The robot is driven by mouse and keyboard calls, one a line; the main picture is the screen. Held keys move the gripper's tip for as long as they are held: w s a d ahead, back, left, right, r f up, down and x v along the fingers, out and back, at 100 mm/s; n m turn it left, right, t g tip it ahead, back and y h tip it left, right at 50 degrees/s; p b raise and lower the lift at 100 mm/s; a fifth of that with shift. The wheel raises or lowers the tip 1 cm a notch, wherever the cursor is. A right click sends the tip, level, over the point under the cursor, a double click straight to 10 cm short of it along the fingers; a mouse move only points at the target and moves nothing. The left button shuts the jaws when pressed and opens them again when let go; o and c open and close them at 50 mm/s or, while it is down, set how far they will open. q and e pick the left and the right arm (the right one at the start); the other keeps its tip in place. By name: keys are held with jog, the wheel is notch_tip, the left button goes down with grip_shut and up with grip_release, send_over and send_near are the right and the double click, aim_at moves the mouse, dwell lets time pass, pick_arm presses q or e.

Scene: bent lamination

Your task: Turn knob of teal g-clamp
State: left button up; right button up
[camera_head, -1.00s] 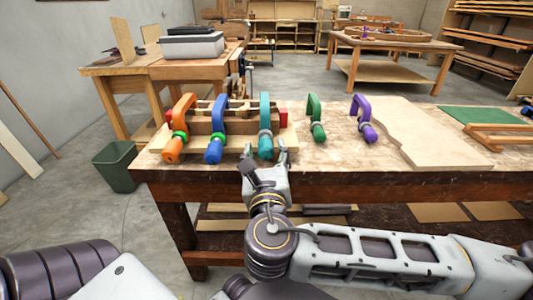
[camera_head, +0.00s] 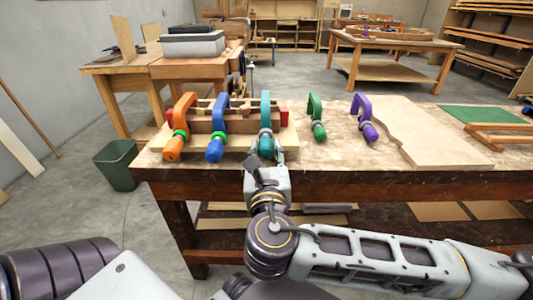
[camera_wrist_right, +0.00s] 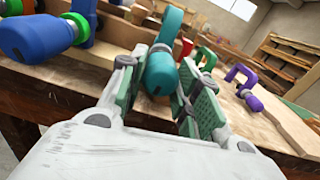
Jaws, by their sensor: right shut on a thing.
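The teal g-clamp (camera_head: 265,108) stands at the right end of the wooden lamination stack on the workbench. Its teal knob (camera_head: 266,147) points toward me. My right gripper (camera_head: 266,157) is shut on this knob from the near side. In the right wrist view the knob (camera_wrist_right: 160,72) sits between the green-padded fingers of the right gripper (camera_wrist_right: 163,90). The finger contact is partly hidden in the head view. My left gripper is not in view.
A blue clamp (camera_head: 218,118) and an orange clamp (camera_head: 183,108) stand to the left on the stack. A green clamp (camera_head: 316,118) and a purple clamp (camera_head: 364,117) are to the right. A pale board (camera_head: 440,145) lies further right. The bench's front edge (camera_head: 400,180) is close below my gripper.

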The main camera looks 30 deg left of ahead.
jog(key=m, duration=0.3)
jog(key=shift+m+p, duration=0.4)
jog(key=shift+m, duration=0.4)
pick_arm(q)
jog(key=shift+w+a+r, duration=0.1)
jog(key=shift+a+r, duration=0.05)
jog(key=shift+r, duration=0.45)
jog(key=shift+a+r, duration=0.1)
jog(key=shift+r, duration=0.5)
pick_arm(e)
jog(key=shift+m, duration=0.5)
jog(key=o, duration=1)
jog(key=shift+o, duration=0.2)
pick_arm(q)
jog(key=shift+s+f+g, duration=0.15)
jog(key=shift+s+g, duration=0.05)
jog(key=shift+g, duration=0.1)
